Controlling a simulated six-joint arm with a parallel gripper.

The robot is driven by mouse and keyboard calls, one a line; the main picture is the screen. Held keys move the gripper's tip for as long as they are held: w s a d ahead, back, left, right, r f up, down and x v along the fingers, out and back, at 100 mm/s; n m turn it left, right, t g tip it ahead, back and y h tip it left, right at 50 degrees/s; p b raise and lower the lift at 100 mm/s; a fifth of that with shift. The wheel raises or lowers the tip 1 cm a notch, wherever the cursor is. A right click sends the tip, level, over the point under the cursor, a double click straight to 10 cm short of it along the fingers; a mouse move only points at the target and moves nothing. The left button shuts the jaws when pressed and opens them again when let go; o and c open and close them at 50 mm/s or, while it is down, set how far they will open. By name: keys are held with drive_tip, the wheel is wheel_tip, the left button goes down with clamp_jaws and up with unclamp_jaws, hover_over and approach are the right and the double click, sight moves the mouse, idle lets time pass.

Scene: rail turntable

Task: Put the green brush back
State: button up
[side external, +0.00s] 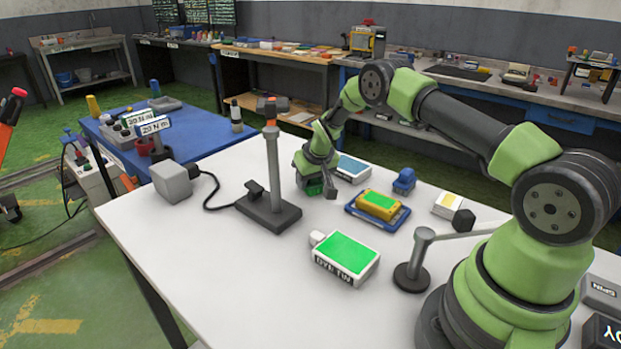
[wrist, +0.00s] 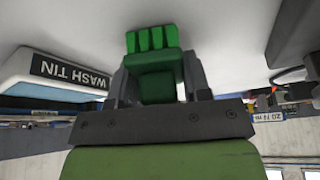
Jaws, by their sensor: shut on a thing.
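My gripper (side external: 322,180) is shut on the green brush (wrist: 155,60), low over the white table. The brush sits between the two dark jaws in the wrist view, its blocky ridged end pointing away from my wrist. In the side view the green brush (side external: 312,187) shows as a small dark green block under my gripper, partly hidden by it. I cannot tell whether it touches the table. A tin labelled WASH TIN (wrist: 60,72) is beside the jaws in the wrist view; the blue-topped wash tin (side external: 352,167) stands just behind my gripper in the side view.
A green-topped dye tin (side external: 345,257) stands in front. A yellow-and-green block (side external: 379,203) lies on a blue tray (side external: 350,211), with a blue brush-like piece (side external: 404,181) behind. A black-based post stand (side external: 270,208) is left of my gripper. The table's left front is clear.

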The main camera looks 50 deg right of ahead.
drive_tip(key=o, duration=0.9)
drive_tip(key=shift+f, duration=0.1)
drive_tip(key=s+a+r+t, duration=0.1)
drive_tip(key=s+a+r, duration=0.35)
drive_tip(key=r, duration=0.45)
drive_tip(key=s+a+r+y, duration=0.1)
drive_tip(key=s+a+r, duration=0.3)
drive_tip(key=r, duration=0.5)
drive_tip(key=s+a+r+t, duration=0.1)
drive_tip(key=s+a+r, duration=0.3)
drive_tip(key=r, duration=0.6)
drive_tip(key=s+a+r+y, duration=0.1)
drive_tip(key=s+a, duration=0.2)
drive_tip(key=s, duration=0.6)
drive_tip(key=s+a+r+t+y, duration=0.1)
drive_tip(key=s+a, duration=0.2)
drive_tip(key=s, duration=0.5)
drive_tip(key=shift+s+a+r+n+y, duration=0.3)
drive_tip(key=shift+s+a+y, duration=0.05)
drive_tip(key=shift+s+y, duration=0.05)
